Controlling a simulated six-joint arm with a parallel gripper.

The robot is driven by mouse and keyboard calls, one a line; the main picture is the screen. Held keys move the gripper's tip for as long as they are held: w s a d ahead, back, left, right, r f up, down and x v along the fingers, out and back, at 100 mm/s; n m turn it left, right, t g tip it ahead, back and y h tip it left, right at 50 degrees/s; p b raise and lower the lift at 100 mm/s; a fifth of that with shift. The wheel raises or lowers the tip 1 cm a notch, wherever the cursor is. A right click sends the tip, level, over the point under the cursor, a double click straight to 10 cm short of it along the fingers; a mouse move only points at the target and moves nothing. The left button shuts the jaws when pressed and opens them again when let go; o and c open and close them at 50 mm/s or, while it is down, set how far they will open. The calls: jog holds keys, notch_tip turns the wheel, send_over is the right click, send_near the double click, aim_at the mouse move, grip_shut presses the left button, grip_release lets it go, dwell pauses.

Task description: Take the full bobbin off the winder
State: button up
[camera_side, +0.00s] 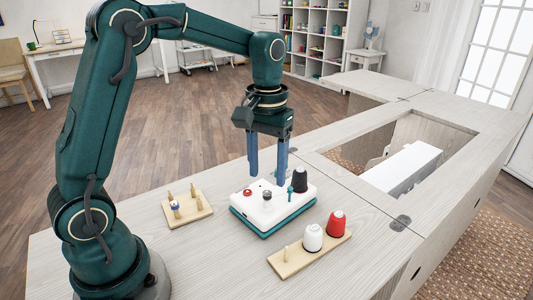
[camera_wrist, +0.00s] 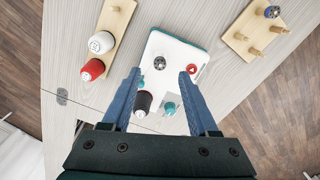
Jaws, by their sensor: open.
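The white winder with a teal base (camera_side: 272,213) stands on the pale wood table; it also shows in the wrist view (camera_wrist: 183,48). A dark bobbin (camera_side: 267,196) sits upright on its top; in the wrist view the bobbin (camera_wrist: 160,63) is round, seen from above. My gripper (camera_side: 267,178) is open and empty, pointing down above the winder. In the wrist view my gripper (camera_wrist: 159,73) has its blue fingers spread wide, with the bobbin appearing between the tips. The fingertips look higher than the bobbin and apart from it.
A red button (camera_wrist: 192,69), a teal post (camera_wrist: 170,108) and a black thread cone (camera_side: 300,180) crowd the winder top. A peg board (camera_side: 205,212) with one bobbin stands left. A board (camera_side: 290,262) with white (camera_side: 313,238) and red (camera_side: 336,224) spools stands right.

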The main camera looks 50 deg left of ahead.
aim_at(267, 192)
jog(key=shift+f, duration=2.05)
grip_shut()
